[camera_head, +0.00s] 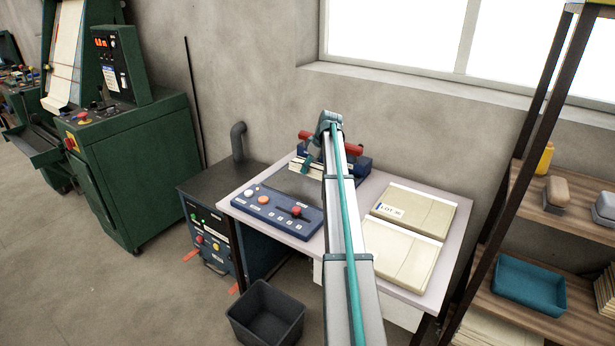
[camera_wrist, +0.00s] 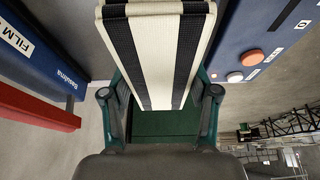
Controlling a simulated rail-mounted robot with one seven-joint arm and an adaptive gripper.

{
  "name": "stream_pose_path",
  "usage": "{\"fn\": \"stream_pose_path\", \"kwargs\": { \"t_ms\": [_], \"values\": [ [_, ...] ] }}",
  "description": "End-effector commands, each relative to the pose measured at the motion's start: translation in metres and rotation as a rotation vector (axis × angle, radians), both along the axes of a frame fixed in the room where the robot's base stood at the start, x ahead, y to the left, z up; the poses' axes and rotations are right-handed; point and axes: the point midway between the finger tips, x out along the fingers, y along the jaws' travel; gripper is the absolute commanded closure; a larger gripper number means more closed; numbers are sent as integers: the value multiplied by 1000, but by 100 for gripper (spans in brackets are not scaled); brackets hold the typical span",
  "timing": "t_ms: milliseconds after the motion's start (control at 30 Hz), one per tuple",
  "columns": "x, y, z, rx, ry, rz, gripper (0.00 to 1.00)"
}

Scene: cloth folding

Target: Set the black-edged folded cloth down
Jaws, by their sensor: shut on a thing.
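The black-edged folded cloth (camera_wrist: 150,50) is cream with black bands along its sides. In the wrist view it runs up and away from between the fingers of my gripper (camera_wrist: 160,95). My gripper (camera_head: 311,160) is shut on the cloth at its near end. In the head view only a small pale part of the cloth (camera_head: 299,166) shows, at the front of the blue machine with red parts (camera_head: 362,162). My arm hides part of that area. I cannot tell whether the cloth touches the surface below.
The light table (camera_head: 367,192) carries a blue control panel (camera_head: 270,208) at left and two flat cream pieces (camera_head: 413,211) (camera_head: 401,252) at right. A dark bin (camera_head: 266,312) stands on the floor in front. A shelf rack (camera_head: 563,250) is at right.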

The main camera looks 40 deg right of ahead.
Motion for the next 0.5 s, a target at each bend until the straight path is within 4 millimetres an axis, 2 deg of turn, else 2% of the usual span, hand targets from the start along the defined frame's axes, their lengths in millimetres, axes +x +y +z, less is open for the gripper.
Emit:
{"fn": "stream_pose_path", "kwargs": {
  "t_ms": [33, 200, 500],
  "values": [
    [8, -4, -9, 1, 3, 0, 83],
    [25, -12, -33, 1, 1, -1, 83],
    [35, -18, -49, 0, 0, -1, 83]
  ]
}}
